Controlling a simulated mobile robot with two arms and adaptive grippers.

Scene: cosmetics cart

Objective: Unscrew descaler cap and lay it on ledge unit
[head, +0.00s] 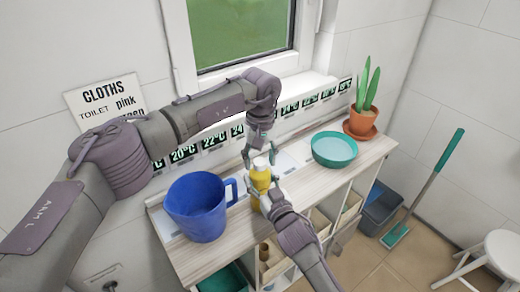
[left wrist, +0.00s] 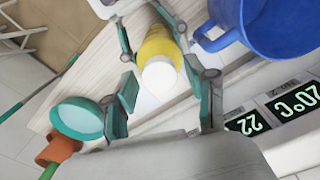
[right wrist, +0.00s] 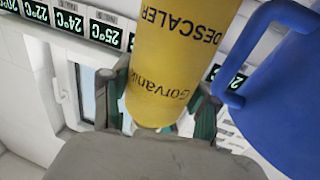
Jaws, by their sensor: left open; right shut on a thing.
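The yellow descaler bottle (head: 261,184) stands upright above the ledge unit's wooden top (head: 215,253), its white cap (head: 261,162) on top. My right gripper (head: 266,193) is shut on the bottle's body; the right wrist view shows its fingers on either side of the yellow bottle (right wrist: 175,60), which has DESCALER lettering. My left gripper (head: 260,154) is open above the bottle. In the left wrist view its fingers (left wrist: 168,95) stand apart on both sides of the cap (left wrist: 160,77), with gaps. Whether the bottle's base touches the top is hidden.
A blue jug (head: 196,207) stands close left of the bottle, its handle towards it. A teal bowl (head: 334,148) and a potted cactus (head: 362,117) stand to the right. Temperature cards (head: 214,139) line the back. The top between bottle and bowl looks mostly clear.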

